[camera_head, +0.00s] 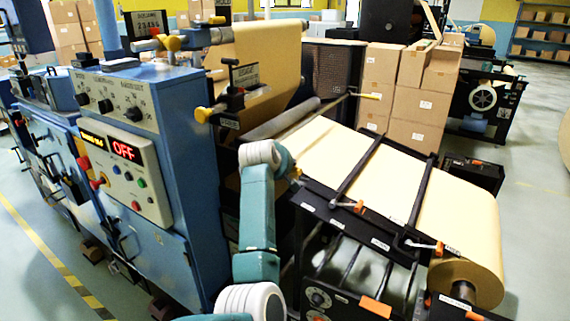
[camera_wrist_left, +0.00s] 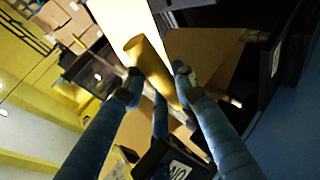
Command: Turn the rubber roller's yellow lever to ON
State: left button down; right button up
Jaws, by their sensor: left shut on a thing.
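In the left wrist view a yellow cylindrical lever (camera_wrist_left: 150,62) stands between the two fingers of my left gripper (camera_wrist_left: 157,76), which is shut on it. A black block with a white label (camera_wrist_left: 178,170) is below the fingers; I cannot read the label surely. In the head view my teal arm rises in front of the machine, and its hand is largely hidden behind the wrist. The dark grey roller (camera_head: 283,119) lies just beyond it. The lever in my grip cannot be made out in the head view. My right gripper is not in view.
The blue machine cabinet (camera_head: 180,170) stands left of the arm, its red display (camera_head: 124,149) reading OFF. The kraft paper web (camera_head: 345,160) and black frame are to the right. Another yellow handle (camera_head: 369,96) sticks out before stacked cardboard boxes (camera_head: 405,90).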

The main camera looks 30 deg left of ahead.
pick_arm(q)
jog(key=shift+r, duration=0.1)
jog(key=c, duration=1.4)
grip_release()
jog(key=shift+o, duration=0.2)
jog(key=v, duration=1.2)
